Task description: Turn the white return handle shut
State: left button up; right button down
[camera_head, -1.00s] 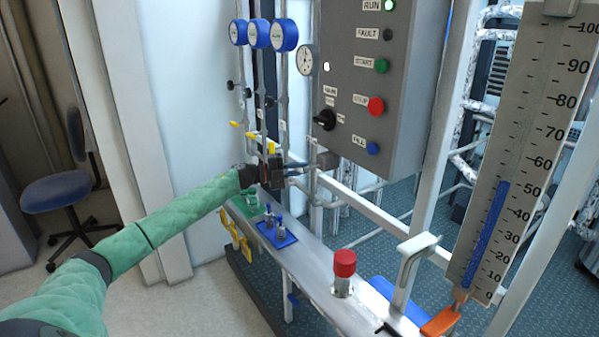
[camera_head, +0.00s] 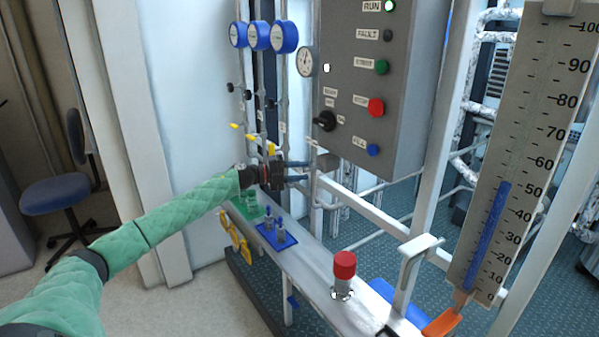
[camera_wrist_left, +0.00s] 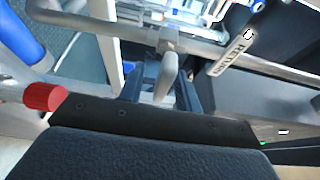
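My left gripper (camera_head: 304,171) reaches in from the left to the pipework under the grey control box. Its two fingers look spread apart. In the left wrist view the fingers (camera_wrist_left: 160,90) stand on either side of a pale white handle (camera_wrist_left: 166,78), which hangs from a horizontal pipe. A gap seems to show beside the handle, so I see no firm grip. A tag reading RETURN (camera_wrist_left: 230,54) sits right of the handle on the pipe. In the head view the handle is too small and covered to make out. My right gripper is not in view.
The grey control box (camera_head: 408,90) hangs just above and right of the gripper. Below lies a pale beam (camera_head: 315,262) bearing a blue tray (camera_head: 288,243) with small fittings and a red-capped part (camera_head: 344,265). Yellow-handled valves (camera_head: 250,138) and blue gauges (camera_head: 285,36) stand behind.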

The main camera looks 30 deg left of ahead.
pick_arm(q)
jog(key=shift+a, duration=0.1)
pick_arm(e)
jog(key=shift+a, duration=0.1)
